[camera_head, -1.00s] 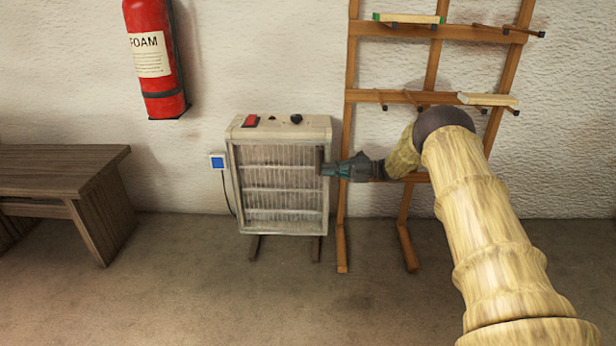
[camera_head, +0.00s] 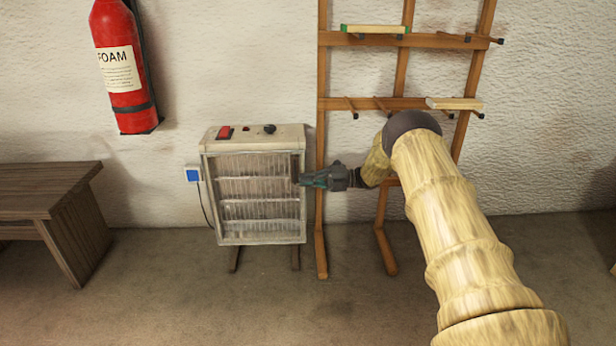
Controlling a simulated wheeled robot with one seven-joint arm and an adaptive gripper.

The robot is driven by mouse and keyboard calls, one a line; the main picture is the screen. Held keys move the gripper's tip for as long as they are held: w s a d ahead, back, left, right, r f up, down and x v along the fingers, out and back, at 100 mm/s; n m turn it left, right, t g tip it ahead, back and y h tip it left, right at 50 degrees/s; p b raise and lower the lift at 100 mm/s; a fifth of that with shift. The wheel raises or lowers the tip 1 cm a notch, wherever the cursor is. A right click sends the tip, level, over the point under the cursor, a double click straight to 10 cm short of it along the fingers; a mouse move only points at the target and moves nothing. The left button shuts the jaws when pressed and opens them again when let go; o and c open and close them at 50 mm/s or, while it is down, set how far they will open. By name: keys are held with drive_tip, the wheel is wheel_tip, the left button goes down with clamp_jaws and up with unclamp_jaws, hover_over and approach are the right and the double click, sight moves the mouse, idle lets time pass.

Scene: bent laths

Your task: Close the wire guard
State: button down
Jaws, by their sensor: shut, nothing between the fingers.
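The wire guard (camera_head: 259,218) is a pale frame with fine wires on the front of a cream heater (camera_head: 256,136). It looks flat or nearly flat against the heater's front; I cannot tell whether a small gap is left at its edge. My gripper (camera_head: 303,180) is shut and empty, at the upper right edge of the guard, pointing left. Its tips overlap a dark spot on that edge, perhaps the handle; I cannot tell whether they touch it. A red switch (camera_head: 225,132) and a dark knob (camera_head: 269,129) are on the heater's top.
A wooden rack (camera_head: 322,215) with pegs and laths stands right of the heater, behind my arm. A dark wooden bench (camera_head: 55,195) is at the left. A red extinguisher (camera_head: 122,70) hangs on the wall. The floor in front is clear.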

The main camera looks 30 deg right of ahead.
drive_tip(key=d+p, duration=0.2)
drive_tip(key=d, duration=0.7)
drive_tip(key=shift+s+d+p, duration=0.25)
drive_tip(key=shift+p, duration=0.15)
drive_tip(key=shift+f, duration=0.1)
